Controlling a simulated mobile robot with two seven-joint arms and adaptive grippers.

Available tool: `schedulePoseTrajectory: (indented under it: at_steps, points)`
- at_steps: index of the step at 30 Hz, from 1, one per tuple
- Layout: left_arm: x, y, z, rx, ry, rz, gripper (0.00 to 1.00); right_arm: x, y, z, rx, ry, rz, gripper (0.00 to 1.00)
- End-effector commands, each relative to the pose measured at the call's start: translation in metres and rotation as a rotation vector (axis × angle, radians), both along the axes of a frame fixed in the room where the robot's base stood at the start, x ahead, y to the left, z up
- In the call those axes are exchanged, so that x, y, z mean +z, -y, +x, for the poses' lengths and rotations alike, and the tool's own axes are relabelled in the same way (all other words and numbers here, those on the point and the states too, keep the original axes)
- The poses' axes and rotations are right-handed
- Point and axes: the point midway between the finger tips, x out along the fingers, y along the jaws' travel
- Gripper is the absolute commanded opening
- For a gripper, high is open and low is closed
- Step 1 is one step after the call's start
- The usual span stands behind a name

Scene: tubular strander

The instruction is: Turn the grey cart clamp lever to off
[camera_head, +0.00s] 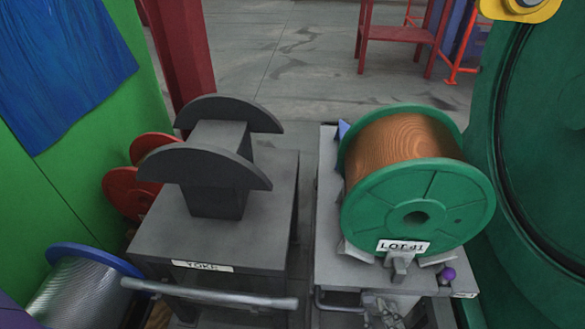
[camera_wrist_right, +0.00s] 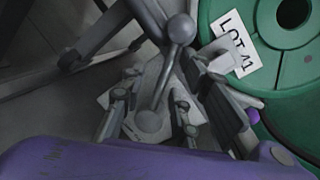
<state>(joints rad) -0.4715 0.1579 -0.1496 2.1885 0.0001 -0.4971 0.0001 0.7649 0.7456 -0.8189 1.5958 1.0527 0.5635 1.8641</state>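The grey clamp lever (camera_wrist_right: 162,75) shows in the right wrist view as a rod with a ball knob at its upper end. Its lower end is over a pale plate between my fingers. My right gripper (camera_wrist_right: 155,100) is open, with a finger on each side of the lever; contact cannot be told. In the head view my right gripper (camera_head: 383,310) is at the bottom edge, at the front of the grey cart (camera_head: 328,215). The lever is hard to pick out there. My left gripper is not in view.
A green spool of copper wire (camera_head: 417,205), labelled LOT 41, sits on the cart. A purple knob (camera_head: 447,275) is at its front right corner. A YOKE cart (camera_head: 270,235) stands left. Large green machinery (camera_head: 545,200) is close on the right. Open floor lies behind.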

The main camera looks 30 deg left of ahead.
Motion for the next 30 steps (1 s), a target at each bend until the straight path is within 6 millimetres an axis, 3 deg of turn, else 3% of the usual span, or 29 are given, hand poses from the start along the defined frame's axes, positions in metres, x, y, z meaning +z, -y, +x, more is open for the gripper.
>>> schedulePoseTrajectory:
  at_steps: [1,5,18,30]
  points:
    - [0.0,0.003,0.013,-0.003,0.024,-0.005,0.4,0.002,-0.002,-0.002,0.004,0.005,0.004,0.28]
    - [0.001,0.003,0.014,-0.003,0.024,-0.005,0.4,0.002,0.007,-0.015,0.004,0.003,0.001,0.28]
    - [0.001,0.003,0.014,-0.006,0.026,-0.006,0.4,0.003,0.06,-0.084,0.001,-0.001,0.0,0.28]
    - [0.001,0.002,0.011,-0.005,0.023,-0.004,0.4,0.004,0.071,-0.097,-0.001,0.001,0.0,0.28]
